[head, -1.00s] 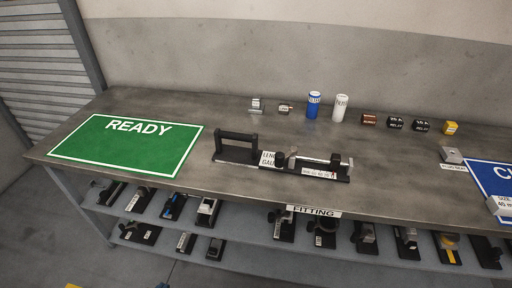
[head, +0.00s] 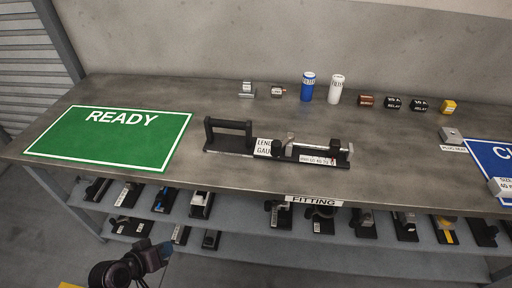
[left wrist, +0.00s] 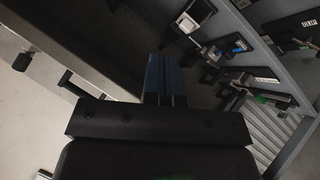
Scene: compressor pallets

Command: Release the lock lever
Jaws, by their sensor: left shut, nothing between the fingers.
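The length gauge fixture (head: 275,152) lies on the bench top in the middle of the head view. It has a black base with a handle at its left, a white label, and a metal rod across the right part. A small upright grey lever (head: 289,138) stands near its middle; I cannot tell for sure that this is the lock lever. My left gripper (head: 158,251) is low at the bottom left, in front of the bench and apart from the fixture. In the left wrist view its blue fingers (left wrist: 165,78) are together and empty. My right gripper is not visible.
A green READY mat (head: 110,137) covers the bench's left end, and a blue mat (head: 497,160) lies at the right. A blue can (head: 308,88), a white can (head: 336,90) and small parts stand behind the fixture. The lower shelf (head: 300,245) holds several devices.

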